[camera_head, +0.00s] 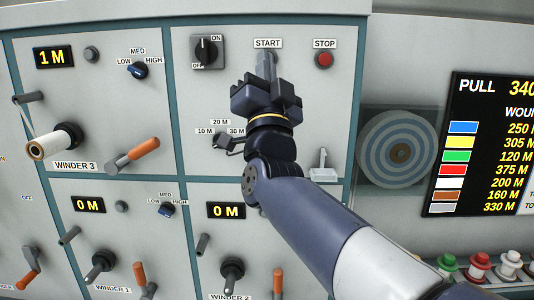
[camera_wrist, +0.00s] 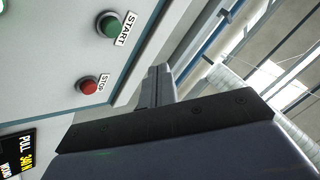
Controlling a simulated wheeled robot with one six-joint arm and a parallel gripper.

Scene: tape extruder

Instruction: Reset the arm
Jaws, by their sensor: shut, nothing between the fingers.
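My gripper (camera_head: 266,64) is shut and empty in the head view. Its fingertips are just below the START label (camera_head: 268,43) on the upper middle panel. In the wrist view my gripper's fingers (camera_wrist: 158,84) are together. The green START button (camera_wrist: 109,26) shows there, apart from the fingers; in the head view it is hidden behind my gripper. The red STOP button (camera_head: 324,60) is to the right of my gripper, and it also shows in the wrist view (camera_wrist: 89,88). My arm reaches up from the lower right of the head view.
A black ON/OFF knob (camera_head: 206,52) is left of my gripper. A length selector knob (camera_head: 222,140) and a small white lever (camera_head: 321,166) flank my arm. Winder 3 has a spool (camera_head: 56,142) and an orange handle (camera_head: 133,155). A PULL display (camera_head: 489,145) is at the right.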

